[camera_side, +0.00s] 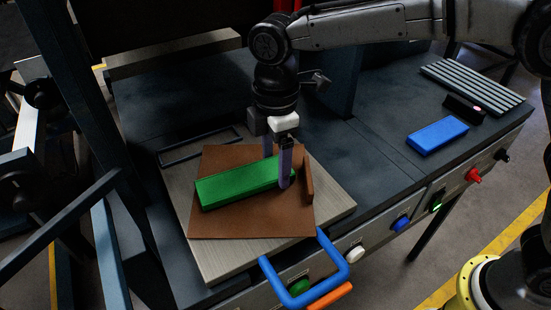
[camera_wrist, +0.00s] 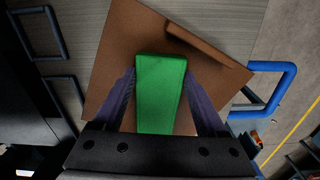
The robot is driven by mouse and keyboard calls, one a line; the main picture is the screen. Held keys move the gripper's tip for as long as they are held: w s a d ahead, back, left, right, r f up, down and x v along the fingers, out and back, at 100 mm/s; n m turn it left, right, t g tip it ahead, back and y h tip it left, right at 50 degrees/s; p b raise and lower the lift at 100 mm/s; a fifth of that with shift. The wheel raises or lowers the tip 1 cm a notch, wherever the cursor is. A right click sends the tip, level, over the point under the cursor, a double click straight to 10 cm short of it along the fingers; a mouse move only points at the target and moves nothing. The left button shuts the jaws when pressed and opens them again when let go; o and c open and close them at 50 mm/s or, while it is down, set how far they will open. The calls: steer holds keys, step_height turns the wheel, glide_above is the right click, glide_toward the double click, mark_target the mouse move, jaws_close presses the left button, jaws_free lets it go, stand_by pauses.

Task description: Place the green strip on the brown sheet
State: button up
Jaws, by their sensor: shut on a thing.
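The green strip (camera_side: 238,184) lies flat on or just over the brown sheet (camera_side: 255,225) in the side view; I cannot tell whether it touches the sheet. My gripper (camera_side: 277,175) is shut on the strip near its right end, with one purple finger on each side. In the wrist view the strip (camera_wrist: 160,95) runs away from the gripper (camera_wrist: 161,100) between both fingers, and the brown sheet (camera_wrist: 125,45) spreads beneath it. The sheet has a raised brown bar (camera_wrist: 208,47) along one edge.
The sheet rests on a light metal plate (camera_side: 215,262) with a blue handle (camera_side: 338,265) at its front. A blue block (camera_side: 437,135), a dark block (camera_side: 464,108) and a ribbed grey panel (camera_side: 475,85) lie to the right. Several buttons line the bench front. Dark press uprights stand left.

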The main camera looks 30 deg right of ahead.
steer(key=o, duration=1.5)
steer(key=shift+o, duration=0.2)
step_height(320, 180, up, 12)
